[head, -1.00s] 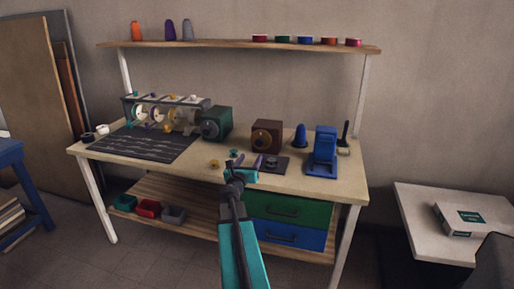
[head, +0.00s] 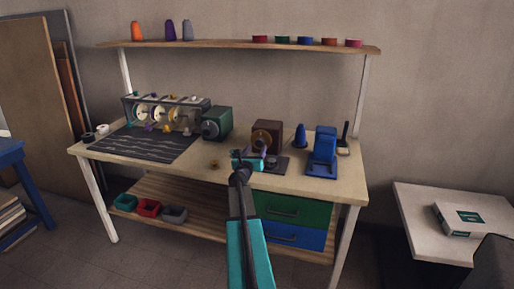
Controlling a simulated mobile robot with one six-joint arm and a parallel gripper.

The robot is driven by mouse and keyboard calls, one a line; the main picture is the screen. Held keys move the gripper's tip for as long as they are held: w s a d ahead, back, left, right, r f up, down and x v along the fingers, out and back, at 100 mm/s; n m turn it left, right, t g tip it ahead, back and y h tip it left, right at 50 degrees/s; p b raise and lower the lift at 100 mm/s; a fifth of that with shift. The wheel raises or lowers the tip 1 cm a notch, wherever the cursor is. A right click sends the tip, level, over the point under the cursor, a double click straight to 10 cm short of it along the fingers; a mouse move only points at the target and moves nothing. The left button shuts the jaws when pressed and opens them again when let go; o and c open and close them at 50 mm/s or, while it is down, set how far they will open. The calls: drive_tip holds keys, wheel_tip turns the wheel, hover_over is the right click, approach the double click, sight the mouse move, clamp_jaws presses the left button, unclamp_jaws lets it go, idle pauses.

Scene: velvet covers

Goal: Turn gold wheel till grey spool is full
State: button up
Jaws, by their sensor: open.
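A winding rack (head: 181,100) stands at the back left of the bench, with several pale discs and small coloured parts along it. A gold wheel (head: 168,127) shows low on its front. A grey spool cannot be made out clearly at this size; the rack's right end is pale and blurred. A separate small gold piece (head: 214,164) lies on the bench top, left of my gripper. My gripper (head: 254,154) is open over the front middle of the bench, in front of the brown box, well right of the rack. No held thing shows.
A dark mat (head: 145,145) lies before the rack. A green box (head: 217,122), brown box (head: 267,134), blue cone (head: 300,136) and blue device (head: 322,153) line the bench (head: 195,178). A shelf (head: 225,44) above holds a grey cone (head: 187,30) and others.

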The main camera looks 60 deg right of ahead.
sight(259, 144)
drive_tip(key=shift+x, duration=1.8)
drive_tip(key=c, duration=1)
drive_tip(key=shift+w+a, duration=0.1)
drive_tip(key=shift+a, duration=0.2)
drive_tip(key=shift+c, duration=0.3)
drive_tip(key=shift+d, duration=0.25)
drive_tip(key=shift+d+f+m+b, duration=0.1)
drive_tip(key=shift+m+b, duration=0.4)
drive_tip(key=shift+b, duration=0.15)
